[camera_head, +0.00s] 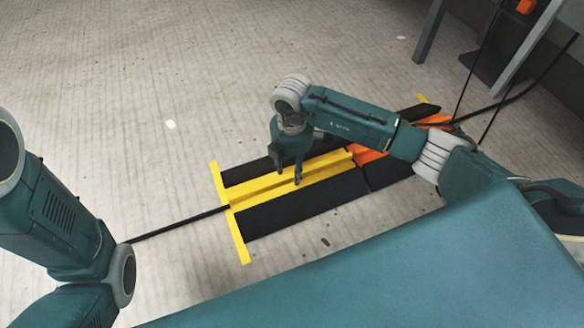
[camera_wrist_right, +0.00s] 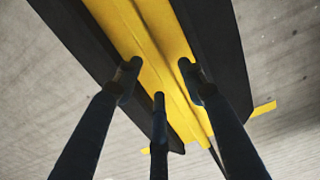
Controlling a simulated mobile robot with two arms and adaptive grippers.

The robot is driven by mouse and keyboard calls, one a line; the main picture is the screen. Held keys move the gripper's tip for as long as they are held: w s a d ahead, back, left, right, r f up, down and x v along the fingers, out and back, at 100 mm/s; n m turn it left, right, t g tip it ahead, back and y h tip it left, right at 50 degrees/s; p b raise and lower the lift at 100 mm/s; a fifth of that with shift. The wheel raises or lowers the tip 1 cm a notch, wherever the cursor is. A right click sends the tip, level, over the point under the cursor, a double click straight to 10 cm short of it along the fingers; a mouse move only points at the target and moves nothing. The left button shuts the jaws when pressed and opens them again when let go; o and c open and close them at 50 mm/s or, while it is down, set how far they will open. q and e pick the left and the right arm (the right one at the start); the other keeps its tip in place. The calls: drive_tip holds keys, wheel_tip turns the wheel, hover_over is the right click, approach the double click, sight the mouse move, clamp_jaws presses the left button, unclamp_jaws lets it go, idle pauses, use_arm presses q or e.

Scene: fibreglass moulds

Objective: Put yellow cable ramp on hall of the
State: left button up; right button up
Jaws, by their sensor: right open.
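The cable ramp lies flat on the floor in the head view, with a yellow raised middle (camera_head: 258,190) and black sloping sides (camera_head: 300,212). Yellow strips (camera_head: 231,215) lie across its near-left end. An orange section (camera_head: 368,154) continues it to the right, partly hidden by my right arm. My right gripper (camera_head: 288,178) is open and empty, pointing down over the yellow middle. In the right wrist view its three fingers (camera_wrist_right: 160,78) are spread above the yellow strip (camera_wrist_right: 155,35); I cannot tell whether they touch it. My left gripper is out of view; only left arm links show.
A black cable (camera_head: 180,225) runs along the floor from the ramp's left end. More dark cables (camera_head: 510,98) rise at the right, near a grey leg (camera_head: 429,32) and dark stand. The floor at upper left is open.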

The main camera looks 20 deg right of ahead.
wheel_tip(320, 180, up, 11)
drive_tip(key=p, duration=0.8)
drive_tip(key=shift+r, duration=0.2)
